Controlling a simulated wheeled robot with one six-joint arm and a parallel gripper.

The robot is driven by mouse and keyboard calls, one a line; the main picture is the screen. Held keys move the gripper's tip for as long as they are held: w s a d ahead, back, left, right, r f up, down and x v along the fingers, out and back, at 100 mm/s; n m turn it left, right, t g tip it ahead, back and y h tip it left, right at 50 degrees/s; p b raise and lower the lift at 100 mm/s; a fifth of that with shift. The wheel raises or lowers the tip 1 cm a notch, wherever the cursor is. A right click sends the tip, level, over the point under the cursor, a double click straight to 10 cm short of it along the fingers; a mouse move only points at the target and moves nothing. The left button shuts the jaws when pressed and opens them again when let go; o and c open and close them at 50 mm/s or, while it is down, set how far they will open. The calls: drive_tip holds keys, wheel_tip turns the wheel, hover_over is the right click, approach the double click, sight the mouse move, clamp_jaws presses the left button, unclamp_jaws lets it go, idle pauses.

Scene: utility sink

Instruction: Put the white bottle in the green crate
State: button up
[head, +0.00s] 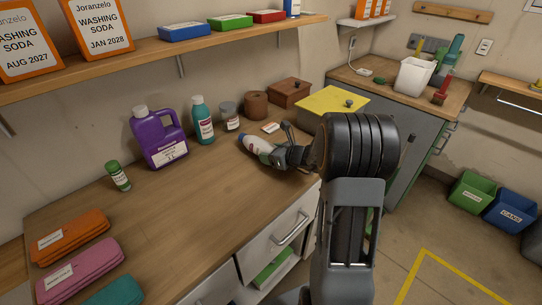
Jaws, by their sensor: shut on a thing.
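A white bottle (251,144) with a blue cap and a red patch on its label lies tilted over the wooden counter, towards its right end. My gripper (276,154) is shut on the white bottle at its lower right part. I cannot tell whether the bottle touches the counter. A green crate (472,193) with a label on its front stands on the floor at the far right, well apart from my gripper.
A blue crate (510,212) marked for cans stands beside the green one. A purple jug (158,140), a teal bottle (203,122) and a grey-lidded jar (229,117) stand behind the white bottle. Folded cloths (78,268) lie at the front left. The middle counter is clear.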

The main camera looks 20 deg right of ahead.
drive_tip(key=shift+f, duration=0.3)
drive_tip(key=shift+f, duration=0.1)
drive_tip(key=o, duration=0.9)
